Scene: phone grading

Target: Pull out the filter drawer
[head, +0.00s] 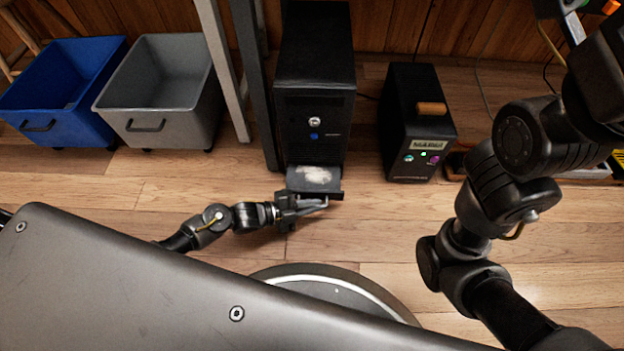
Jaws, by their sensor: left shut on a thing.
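The filter drawer (314,180) juts out from the bottom front of a black tower case (312,120). A grey filter pad with a pale dusty patch lies in it. My left gripper (318,203) is at the drawer's front edge, coming in from the left, and is shut on it. The gripper hides part of the drawer front, so the exact grip is hard to see. My right arm stands folded at the right, and I cannot make out its gripper.
A smaller black box (415,120) with buttons and an orange-brown block on top stands right of the tower. A grey bin (165,125) and a blue bin (75,130) stand at left. Table legs (250,70) rise beside the tower. Wooden floor in front is clear.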

